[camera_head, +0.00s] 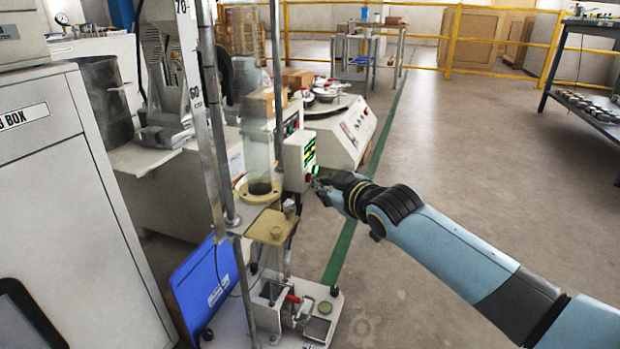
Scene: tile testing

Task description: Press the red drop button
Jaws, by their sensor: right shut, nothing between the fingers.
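A small white control box (294,160) with a green-lit display stands beside the clear tube of the drop tester (259,140). A red button (308,178) shows small on the lower part of the box's right-hand face. My right gripper (317,182) is shut and empty, with its tips right at the button. I cannot tell whether they touch it, as the fingers are small and partly cover that spot. My left gripper is not in view.
The tester's tall metal pole (212,120) and its base plate (320,310) stand left of and below my gripper. A white machine (340,133) is behind. A grey cabinet (70,200) fills the left.

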